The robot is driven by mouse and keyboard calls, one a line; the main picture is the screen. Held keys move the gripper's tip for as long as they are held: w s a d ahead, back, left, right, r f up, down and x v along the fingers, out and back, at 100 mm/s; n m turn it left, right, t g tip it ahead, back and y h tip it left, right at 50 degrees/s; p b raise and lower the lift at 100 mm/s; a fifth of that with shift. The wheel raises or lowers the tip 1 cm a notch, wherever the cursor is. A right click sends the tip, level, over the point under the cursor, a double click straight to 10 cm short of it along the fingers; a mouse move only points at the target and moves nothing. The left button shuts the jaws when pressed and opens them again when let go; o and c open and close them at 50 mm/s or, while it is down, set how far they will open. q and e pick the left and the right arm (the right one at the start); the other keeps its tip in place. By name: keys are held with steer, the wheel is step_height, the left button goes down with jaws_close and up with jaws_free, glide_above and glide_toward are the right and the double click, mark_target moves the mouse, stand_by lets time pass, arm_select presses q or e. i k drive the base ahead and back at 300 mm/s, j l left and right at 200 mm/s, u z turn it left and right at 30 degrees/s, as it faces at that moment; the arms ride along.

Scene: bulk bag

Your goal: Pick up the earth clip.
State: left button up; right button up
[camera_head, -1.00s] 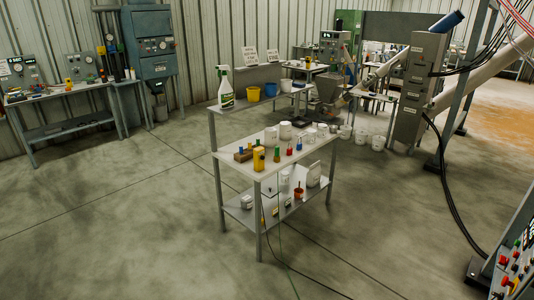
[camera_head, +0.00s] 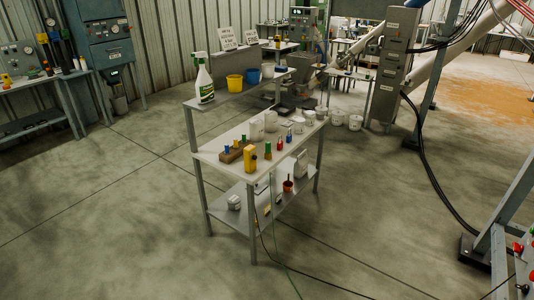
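A dark cable and a thin green line hang below that corner and run along the floor. I cannot tell for certain which small item is the earth clip. Neither of my grippers is in view.
White tubs stand on the floor behind. A panel with red buttons (camera_head: 524,262) is at the lower right. Floor left of the table is clear.

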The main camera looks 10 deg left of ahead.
mark_target(268, 155)
steer(key=i+j, duration=0.4)
steer(key=j, duration=0.25)
steer(key=i+j, duration=0.15)
steer(key=i, duration=0.25)
steer(key=i+j+u, duration=0.1)
steer(key=i, duration=0.3)
